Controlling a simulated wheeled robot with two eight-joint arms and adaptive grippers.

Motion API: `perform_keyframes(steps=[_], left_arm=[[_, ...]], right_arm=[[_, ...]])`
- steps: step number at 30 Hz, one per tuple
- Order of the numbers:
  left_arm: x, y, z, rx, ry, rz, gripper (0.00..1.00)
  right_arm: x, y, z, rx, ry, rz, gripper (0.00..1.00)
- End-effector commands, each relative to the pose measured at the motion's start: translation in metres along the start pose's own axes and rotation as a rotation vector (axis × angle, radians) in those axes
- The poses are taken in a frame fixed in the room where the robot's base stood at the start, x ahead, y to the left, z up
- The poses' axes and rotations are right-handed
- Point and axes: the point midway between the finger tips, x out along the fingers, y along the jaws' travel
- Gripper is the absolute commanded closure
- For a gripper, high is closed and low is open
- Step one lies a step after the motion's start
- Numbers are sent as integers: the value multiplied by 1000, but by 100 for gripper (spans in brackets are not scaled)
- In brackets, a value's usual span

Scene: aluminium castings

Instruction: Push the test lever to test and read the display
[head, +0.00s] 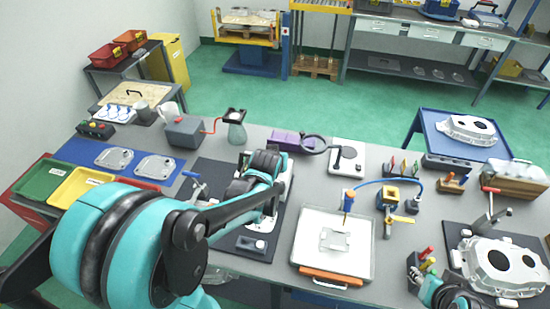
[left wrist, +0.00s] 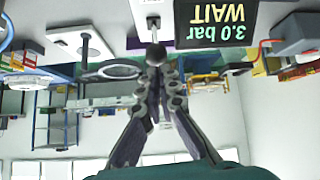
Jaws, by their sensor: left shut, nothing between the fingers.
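In the head view my left arm covers much of the dark test station (head: 212,181), and the display face cannot be made out there. My right gripper (head: 455,297) is only partly visible at the bottom right.
A white tray (head: 308,262) with a flat part lies right of the station. A magnifier (head: 314,144) and a purple box (head: 286,141) stand behind. A large casting (head: 500,264) sits at the right. Green and yellow bins (head: 45,180) are at the left.

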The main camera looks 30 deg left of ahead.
Motion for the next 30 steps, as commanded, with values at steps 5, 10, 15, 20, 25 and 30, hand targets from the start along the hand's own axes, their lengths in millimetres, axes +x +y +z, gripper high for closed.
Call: perform_keyframes(steps=[5, 10, 15, 20, 25, 30], left_arm=[[-32, 0, -1, 2, 4, 1, 100], [-60, 0, -3, 3, 8, 1, 100], [-79, 1, -4, 2, 9, 1, 100], [-88, 1, -5, 1, 10, 1, 100], [-90, 1, -5, 2, 11, 1, 100], [-90, 1, -5, 2, 11, 1, 100]], right_arm=[[0, 0, 0, 0, 0, 0, 60], [0, 0, 0, 0, 0, 0, 60], [0, 0, 0, 0, 0, 0, 60], [0, 0, 0, 0, 0, 0, 60], [0, 0, 0, 0, 0, 0, 60], [0, 0, 0, 0, 0, 0, 60]])
